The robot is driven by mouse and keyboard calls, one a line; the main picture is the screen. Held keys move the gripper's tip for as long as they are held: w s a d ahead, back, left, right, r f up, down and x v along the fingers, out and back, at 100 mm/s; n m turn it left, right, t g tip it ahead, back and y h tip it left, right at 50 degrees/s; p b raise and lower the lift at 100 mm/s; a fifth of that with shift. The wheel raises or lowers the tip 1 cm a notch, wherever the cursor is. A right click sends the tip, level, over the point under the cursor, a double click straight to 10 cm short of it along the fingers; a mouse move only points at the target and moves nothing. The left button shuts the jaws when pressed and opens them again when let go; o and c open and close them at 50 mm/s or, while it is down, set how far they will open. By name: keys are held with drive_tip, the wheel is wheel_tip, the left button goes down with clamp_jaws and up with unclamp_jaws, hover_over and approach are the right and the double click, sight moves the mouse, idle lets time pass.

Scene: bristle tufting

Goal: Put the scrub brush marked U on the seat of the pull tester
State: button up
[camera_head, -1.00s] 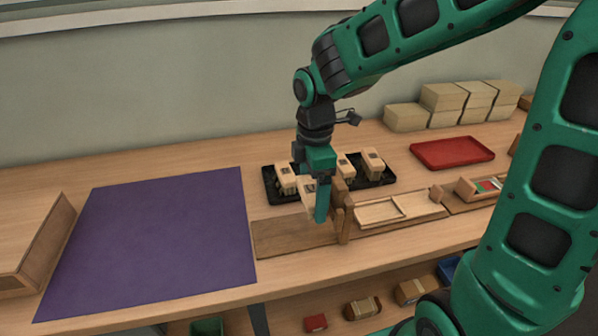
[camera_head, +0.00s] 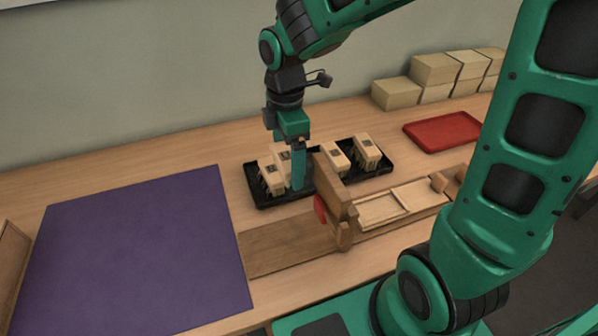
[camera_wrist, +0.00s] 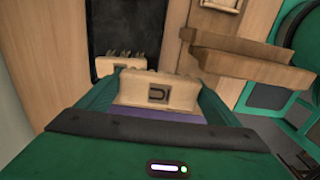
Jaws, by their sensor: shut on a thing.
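My gripper (camera_head: 297,168) is shut on a pale scrub brush (camera_wrist: 158,93) whose dark mark reads as a U in the wrist view. In the head view this brush is partly hidden by the fingers, over or just behind the left black tray (camera_head: 262,204). I cannot tell its exact height. Another brush (camera_head: 271,178) stands in that tray, and it also shows beyond the held one in the wrist view (camera_wrist: 118,66). A wooden fixture, seemingly the pull tester (camera_head: 332,182), with an upright plate and a red disc (camera_head: 320,208), stands just right of my gripper.
Two brushes (camera_head: 350,153) stand in the right black tray. A long wooden base board (camera_head: 285,245) runs in front of the trays. A purple mat (camera_head: 130,250) lies left, a red tray (camera_head: 442,132) and stacked boxes (camera_head: 435,75) back right.

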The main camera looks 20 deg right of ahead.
drive_tip(key=w+d+f, duration=0.2)
drive_tip(key=w, duration=0.1)
drive_tip(key=w+d+f, duration=0.2)
drive_tip(key=w, duration=0.1)
drive_tip(key=w+d+f, duration=0.2)
drive_tip(key=w+f, duration=0.1)
drive_tip(key=shift+d, duration=0.4)
drive_tip(key=shift+w+f, duration=0.1)
drive_tip(key=shift+f, duration=1.7)
drive_tip(key=shift+f, duration=0.65)
drive_tip(key=o, duration=1.3)
drive_tip(key=shift+r, duration=0.15)
drive_tip(key=r, duration=0.7)
drive_tip(key=a+r, duration=0.1)
drive_tip(key=r, duration=0.3)
drive_tip(key=shift+a+r, duration=0.1)
drive_tip(key=shift+r, duration=0.1)
